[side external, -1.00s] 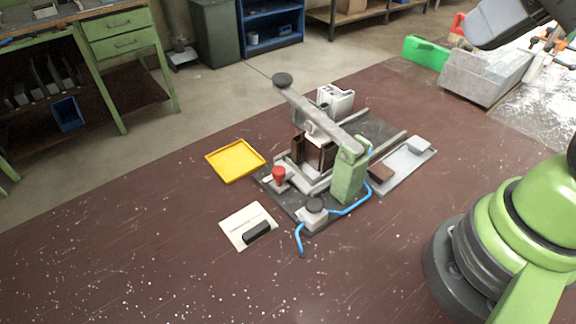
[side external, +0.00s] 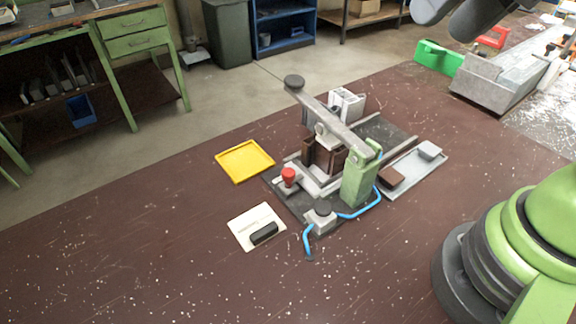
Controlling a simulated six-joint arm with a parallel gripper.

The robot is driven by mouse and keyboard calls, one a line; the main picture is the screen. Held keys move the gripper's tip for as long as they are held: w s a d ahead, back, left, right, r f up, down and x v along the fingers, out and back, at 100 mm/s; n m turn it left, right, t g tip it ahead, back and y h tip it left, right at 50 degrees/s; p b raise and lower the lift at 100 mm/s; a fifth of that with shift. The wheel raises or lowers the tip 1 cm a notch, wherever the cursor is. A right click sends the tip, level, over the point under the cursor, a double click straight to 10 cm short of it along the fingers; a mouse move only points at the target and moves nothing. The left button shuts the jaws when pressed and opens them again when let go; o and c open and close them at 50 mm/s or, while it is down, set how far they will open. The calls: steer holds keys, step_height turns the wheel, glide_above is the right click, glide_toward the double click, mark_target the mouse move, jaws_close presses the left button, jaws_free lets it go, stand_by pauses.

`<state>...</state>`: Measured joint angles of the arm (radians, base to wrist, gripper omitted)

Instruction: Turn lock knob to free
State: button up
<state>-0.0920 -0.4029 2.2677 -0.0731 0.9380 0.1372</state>
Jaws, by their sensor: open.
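The clamp fixture stands on the brown table, with a green post (side external: 358,180) and a long grey lever (side external: 335,122) ending in a dark round knob (side external: 294,81). A red knob (side external: 288,175) stands upright on a grey block at the fixture's front left. A black round knob (side external: 322,208) tops a small grey box at the front, by a blue cable. No readable label shows which is the lock knob. A brown profile piece (side external: 327,158) sits under the lever. My gripper is not in view; dark parts of my arm show at the top right, away from the fixture.
A yellow tray (side external: 244,161) lies left of the fixture. A white card (side external: 256,226) with a black bar lies in front. A grey plate (side external: 416,172) with two small blocks is to the right. A green bin (side external: 438,57) stands at the back. The front left table is clear.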

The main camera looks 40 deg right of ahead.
steer(key=w+a+f+g, duration=0.2)
steer(key=w, duration=0.4)
steer(key=m+g+h, duration=0.1)
steer(key=g+h, duration=0.2)
glide_toward(288, 172)
steer(key=shift+y, duration=0.3)
steer(key=f, duration=0.6)
steer(key=d+f, duration=0.1)
steer(key=f, duration=0.2)
steer(key=shift+w, duration=0.15)
steer(key=shift+c, duration=0.3)
steer(key=c, duration=0.9)
